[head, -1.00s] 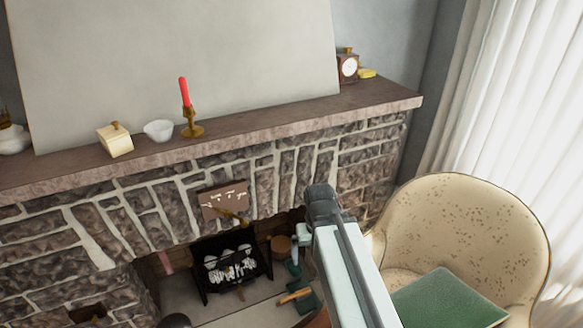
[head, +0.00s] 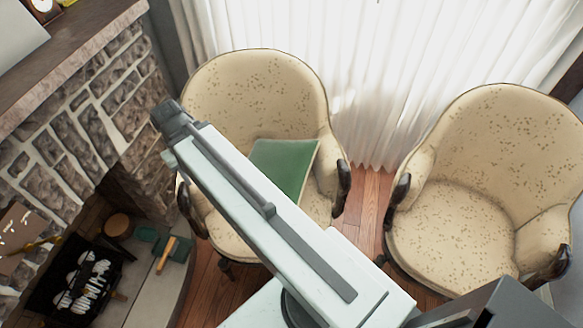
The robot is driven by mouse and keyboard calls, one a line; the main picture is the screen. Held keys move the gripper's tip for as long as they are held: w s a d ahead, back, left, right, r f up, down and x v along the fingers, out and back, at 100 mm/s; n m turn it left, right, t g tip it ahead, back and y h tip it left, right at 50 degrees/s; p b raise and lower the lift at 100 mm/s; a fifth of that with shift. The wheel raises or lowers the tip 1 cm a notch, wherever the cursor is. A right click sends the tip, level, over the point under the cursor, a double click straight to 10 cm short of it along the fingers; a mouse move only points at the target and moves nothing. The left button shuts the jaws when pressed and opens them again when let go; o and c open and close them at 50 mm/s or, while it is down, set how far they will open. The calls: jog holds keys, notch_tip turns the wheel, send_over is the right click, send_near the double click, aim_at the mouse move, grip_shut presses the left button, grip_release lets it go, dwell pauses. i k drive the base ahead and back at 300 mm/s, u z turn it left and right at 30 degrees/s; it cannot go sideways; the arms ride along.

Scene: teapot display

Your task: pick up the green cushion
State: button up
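The green cushion (head: 285,165) is a flat green square with a pale edge. It lies tilted on the seat of the left cream armchair (head: 250,90), towards that chair's right arm. My white arm crosses in front of the chair and hides the cushion's lower left part. The dark end of my arm is at the upper left, over the chair's left side and apart from the cushion in the picture. My gripper's fingers cannot be made out in the head view, and nothing is seen held there.
A second cream armchair (head: 465,200) with an empty seat stands at the right. White curtains (head: 340,60) hang behind both chairs. The stone fireplace (head: 60,130) is at the left, with its mantel (head: 75,45) above. A strip of wooden floor (head: 362,210) shows between the chairs.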

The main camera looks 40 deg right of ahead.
aim_at(286, 163)
jog(key=z, duration=0.7)
jog(key=k, duration=0.35)
jog(key=z, duration=0.3)
jog(key=i, duration=0.5)
jog(key=u, duration=0.1)
jog(key=k, duration=1)
jog(key=u, duration=0.85)
jog(key=k, duration=0.5)
jog(key=u, duration=0.15)
jog(key=i, duration=0.5)
jog(key=z, duration=0.05)
